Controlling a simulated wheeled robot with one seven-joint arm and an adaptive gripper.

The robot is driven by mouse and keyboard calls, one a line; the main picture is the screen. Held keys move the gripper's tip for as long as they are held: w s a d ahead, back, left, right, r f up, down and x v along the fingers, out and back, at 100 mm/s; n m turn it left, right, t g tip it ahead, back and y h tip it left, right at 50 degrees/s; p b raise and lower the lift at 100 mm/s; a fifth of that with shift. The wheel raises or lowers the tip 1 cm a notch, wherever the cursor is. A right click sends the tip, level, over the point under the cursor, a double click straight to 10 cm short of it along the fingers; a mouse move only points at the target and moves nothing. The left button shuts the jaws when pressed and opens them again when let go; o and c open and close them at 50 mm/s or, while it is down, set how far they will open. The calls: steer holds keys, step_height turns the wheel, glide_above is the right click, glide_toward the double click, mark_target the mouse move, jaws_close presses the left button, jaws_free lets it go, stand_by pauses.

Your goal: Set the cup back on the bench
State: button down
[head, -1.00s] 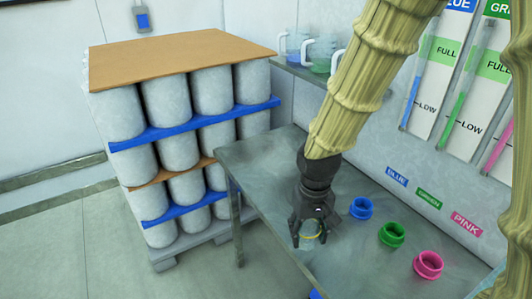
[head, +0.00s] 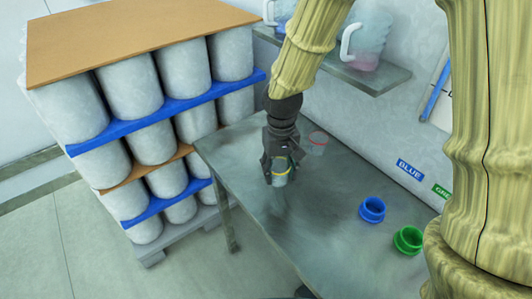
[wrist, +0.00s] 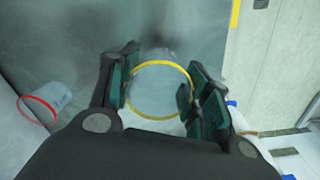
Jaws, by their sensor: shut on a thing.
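A clear cup with a yellow rim (head: 280,180) is between the fingers of my gripper (head: 281,168), over the far left part of the grey bench (head: 325,235). In the wrist view the gripper (wrist: 160,92) is shut on this cup (wrist: 157,88), one finger on each side of the round rim. The cup looks roughly upright. I cannot tell whether its base touches the bench. A second clear cup with a red rim (head: 317,144) stands on the bench behind and to the right of my gripper. It also shows in the wrist view (wrist: 45,107).
A blue ring-shaped holder (head: 372,210) and a green one (head: 408,240) are on the bench's right side. A shelf (head: 350,72) with jugs (head: 365,38) hangs above the back. Stacked drums (head: 130,90) stand left of the bench. The middle of the bench is clear.

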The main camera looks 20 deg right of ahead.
steer(key=w, duration=0.3)
steer(key=w+p, duration=0.1)
steer(key=w, duration=0.2)
steer(key=w+p, duration=0.1)
steer(key=w, duration=0.3)
steer(key=shift+a+f, duration=0.3)
steer(key=shift+f, duration=0.1)
steer(key=shift+w+f+p, duration=0.15)
steer(key=shift+f+p, duration=0.6)
steer(key=shift+f, duration=1.05)
steer(key=shift+f, duration=0.1)
steer(key=c, duration=0.7)
jaws_free()
steer(key=shift+w+r+b, duration=0.1)
steer(key=shift+r+b, duration=0.9)
steer(key=shift+r, duration=5.1)
